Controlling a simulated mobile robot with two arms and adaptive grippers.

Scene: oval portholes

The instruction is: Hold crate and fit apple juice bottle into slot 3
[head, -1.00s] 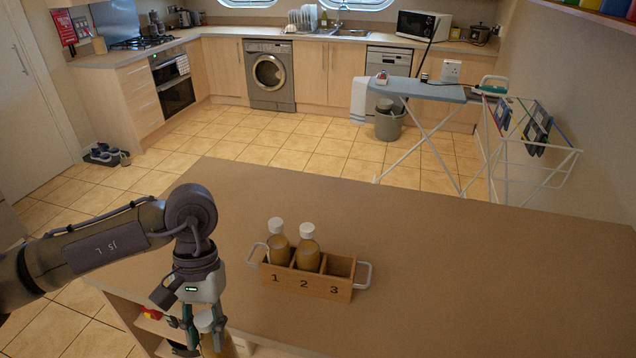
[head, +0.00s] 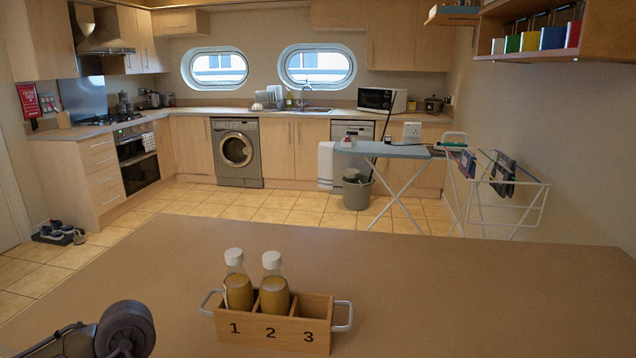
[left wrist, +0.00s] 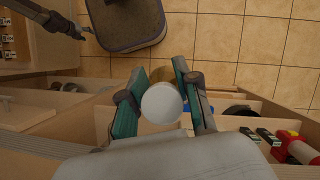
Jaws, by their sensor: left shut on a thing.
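The wooden crate (head: 258,330) with metal end handles stands on the worktop, its slots marked 1, 2 and 3. Slot 1 holds a white-capped bottle of yellow-brown juice (head: 238,291), slot 2 a similar bottle (head: 273,295); slot 3 (head: 314,306) looks empty. In the left wrist view, my left gripper (left wrist: 160,72) is shut on the apple juice bottle (left wrist: 162,103), of which only the round white cap shows.
The worktop (head: 450,290) is clear right of and behind the crate. An ironing board (head: 380,150) and drying rack (head: 505,190) stand beyond the worktop.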

